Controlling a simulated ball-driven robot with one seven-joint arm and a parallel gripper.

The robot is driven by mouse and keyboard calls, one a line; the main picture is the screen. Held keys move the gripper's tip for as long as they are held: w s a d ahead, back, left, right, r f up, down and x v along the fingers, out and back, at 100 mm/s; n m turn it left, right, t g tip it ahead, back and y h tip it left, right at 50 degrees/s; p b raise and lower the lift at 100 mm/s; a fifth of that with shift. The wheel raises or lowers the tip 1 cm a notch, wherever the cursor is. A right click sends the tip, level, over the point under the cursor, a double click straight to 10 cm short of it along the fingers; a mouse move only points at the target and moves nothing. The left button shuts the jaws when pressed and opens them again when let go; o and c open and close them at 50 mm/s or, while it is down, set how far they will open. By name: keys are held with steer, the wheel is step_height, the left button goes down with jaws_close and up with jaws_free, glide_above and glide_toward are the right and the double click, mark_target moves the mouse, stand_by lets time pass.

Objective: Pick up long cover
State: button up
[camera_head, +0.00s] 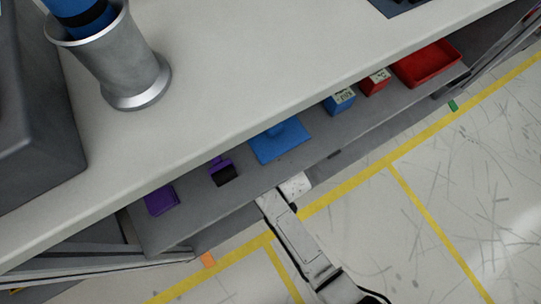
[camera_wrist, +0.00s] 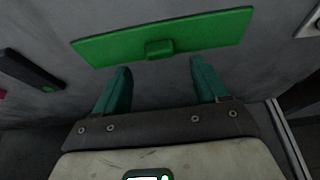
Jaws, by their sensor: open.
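A long flat green plate with a small raised block at its middle, the only thing here that looks like the long cover (camera_wrist: 205,35), lies on a grey surface in the wrist view. My gripper (camera_wrist: 160,66) is open, with its two teal fingers apart and nothing between them. The fingertips are just short of the plate's near edge, one on each side of the block. In the head view my arm reaches to the front edge of the shelf; the fingers and the green plate are hidden there.
The shelf (camera_head: 190,225) under the white worktop (camera_head: 240,60) holds a blue plate (camera_head: 278,150), purple parts (camera_head: 160,200), small blue (camera_head: 340,103) and red (camera_head: 374,83) boxes, and a red tray (camera_head: 428,63). A dark part (camera_wrist: 30,70) lies left of the green plate.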

steer(key=b+x, duration=0.2)
steer(key=x, duration=0.2)
steer(key=shift+f, duration=0.3)
steer(key=shift+r, duration=0.1)
steer(key=c, duration=1.2)
